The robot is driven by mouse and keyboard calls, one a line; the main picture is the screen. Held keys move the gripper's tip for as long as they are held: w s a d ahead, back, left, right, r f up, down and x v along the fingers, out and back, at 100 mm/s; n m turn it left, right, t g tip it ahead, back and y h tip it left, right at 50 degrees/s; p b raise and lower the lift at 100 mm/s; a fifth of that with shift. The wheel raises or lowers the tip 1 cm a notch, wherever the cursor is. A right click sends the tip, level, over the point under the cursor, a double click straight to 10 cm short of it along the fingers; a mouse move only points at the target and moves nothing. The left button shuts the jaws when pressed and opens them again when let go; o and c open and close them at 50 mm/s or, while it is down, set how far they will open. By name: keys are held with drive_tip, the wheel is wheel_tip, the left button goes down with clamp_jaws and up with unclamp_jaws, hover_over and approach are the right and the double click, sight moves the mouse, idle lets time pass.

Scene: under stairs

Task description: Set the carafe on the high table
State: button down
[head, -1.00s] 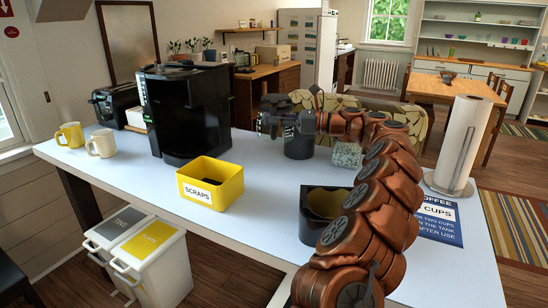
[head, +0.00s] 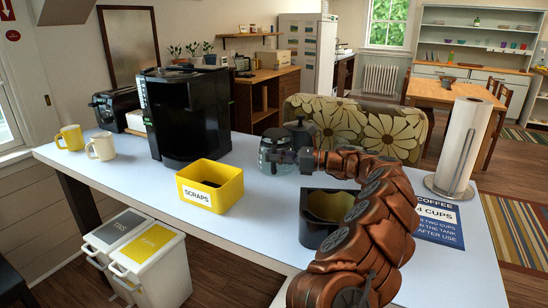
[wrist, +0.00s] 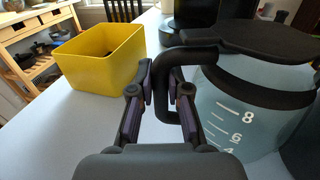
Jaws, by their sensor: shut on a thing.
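The carafe (head: 276,156) is clear glass with a black lid and black handle. It is upright at the white high table (head: 250,215), in front of a dark canister; I cannot tell if its base touches the top. My gripper (head: 303,158) is at its right side in the head view. In the wrist view the carafe (wrist: 245,105) fills the right, with white level marks. My gripper (wrist: 160,95) is shut on its black handle (wrist: 188,52), one finger on each side. The carafe's right edge is cut off there.
A yellow scraps bin (head: 211,188) stands left of the carafe and the black coffee maker (head: 188,115) behind that. A black open box (head: 317,237) is close to my arm. A paper towel roll (head: 466,145) stands at right. Mugs (head: 101,146) are far left.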

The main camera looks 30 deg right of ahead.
drive_tip(key=c, duration=1.1)
unclamp_jaws()
drive_tip(key=shift+c, duration=0.2)
drive_tip(key=v, duration=1.2)
drive_tip(key=shift+r, duration=0.15)
